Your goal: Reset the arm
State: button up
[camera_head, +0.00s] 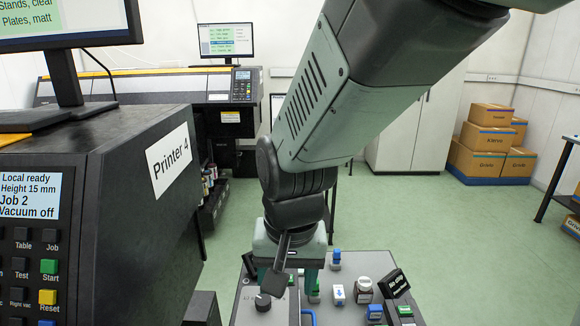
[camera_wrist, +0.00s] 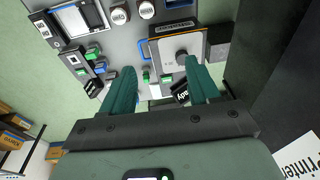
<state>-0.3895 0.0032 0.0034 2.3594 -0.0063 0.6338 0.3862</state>
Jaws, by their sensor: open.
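My gripper (camera_head: 290,284) hangs from the arm over a grey work surface (camera_head: 243,317) at the bottom middle of the head view. In the wrist view my gripper (camera_wrist: 160,68) has its two green fingers spread wide, with nothing held between them. Small green-topped items (camera_wrist: 145,77) lie below and between the fingers. Part of the surface is hidden behind the gripper.
Printer 4 (camera_head: 150,215), a large dark machine, stands close on the left. A black tilted sign (camera_head: 394,282) and a dark knob (camera_head: 262,302) rise from the surface. Stacked boxes (camera_head: 487,142) sit far right. The green floor (camera_head: 420,215) between is mostly clear.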

jog(key=s+d+r+t, duration=0.4)
jog(key=s+d+r, duration=0.5)
jog(key=d+r, duration=0.3)
jog(key=shift+s+r+h, duration=0.3)
jog(key=shift+s+r, duration=0.05)
jog(key=shift+r, duration=0.4)
